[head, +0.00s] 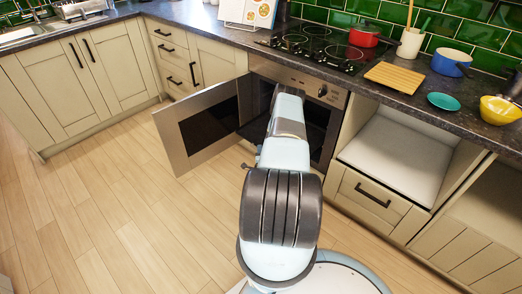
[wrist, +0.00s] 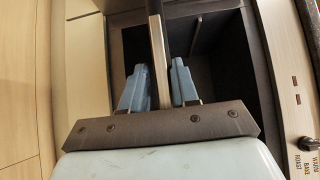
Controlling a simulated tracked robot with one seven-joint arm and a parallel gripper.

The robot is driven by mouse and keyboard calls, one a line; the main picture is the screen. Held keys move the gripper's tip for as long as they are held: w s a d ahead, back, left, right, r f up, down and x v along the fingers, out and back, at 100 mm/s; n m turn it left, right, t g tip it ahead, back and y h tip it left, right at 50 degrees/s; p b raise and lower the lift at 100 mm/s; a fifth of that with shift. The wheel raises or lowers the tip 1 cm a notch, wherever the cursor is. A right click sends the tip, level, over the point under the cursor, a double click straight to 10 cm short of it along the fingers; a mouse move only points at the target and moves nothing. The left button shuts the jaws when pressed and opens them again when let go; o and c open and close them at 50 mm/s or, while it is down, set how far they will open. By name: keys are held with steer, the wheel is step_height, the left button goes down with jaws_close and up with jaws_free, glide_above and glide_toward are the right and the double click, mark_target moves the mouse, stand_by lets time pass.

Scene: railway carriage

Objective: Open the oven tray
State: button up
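The oven (head: 293,75) is built in under the counter, its door (head: 196,127) swung open to the left. My arm reaches toward the oven opening and hides my gripper in the head view. In the wrist view my gripper (wrist: 158,68) has its two blue fingers close on either side of a thin metallic edge, which looks like the front of the oven tray (wrist: 156,25). The fingers appear shut on it. The dark oven cavity (wrist: 222,70) lies behind. Most of the tray is hidden in the head view.
The open door stands close to the left of my arm. An open cubby (head: 396,155) above a drawer is to the right. A hob (head: 318,47) with a red pot (head: 364,34) is above the oven. The wooden floor (head: 100,215) at left is clear.

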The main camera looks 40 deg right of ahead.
steer(key=shift+o, duration=0.7)
steer(key=shift+a, duration=0.1)
steer(key=v, duration=1.3)
steer(key=shift+s+a, duration=0.2)
steer(key=shift+s, duration=0.05)
